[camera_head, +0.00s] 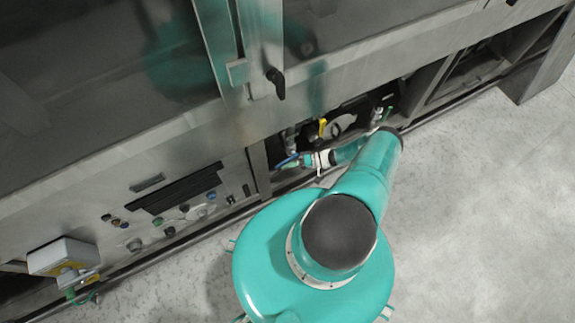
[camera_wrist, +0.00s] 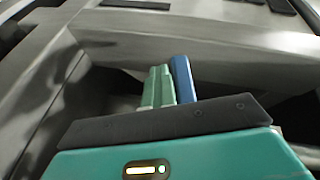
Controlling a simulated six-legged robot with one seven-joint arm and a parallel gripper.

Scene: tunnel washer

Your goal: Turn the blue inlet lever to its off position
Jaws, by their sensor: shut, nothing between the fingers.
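The blue inlet lever (camera_head: 286,160) is a short blue bar inside the low open bay of the washer in the head view. In the wrist view the blue lever (camera_wrist: 181,79) stands just right of my fingertips, its lower end hidden behind the dark edge of my gripper. My gripper (camera_head: 290,166) reaches into the bay from the right. Its pale green fingers (camera_wrist: 158,87) are closed together with nothing between them. They are beside the lever, very close; I cannot tell whether they touch it.
A yellow lever (camera_head: 322,127) and pipes sit further right in the bay. A control panel (camera_head: 170,213) with several buttons is on the left. Steel bay walls close in around my gripper. A black door handle (camera_head: 275,82) is above. Open floor (camera_head: 480,215) lies to the right.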

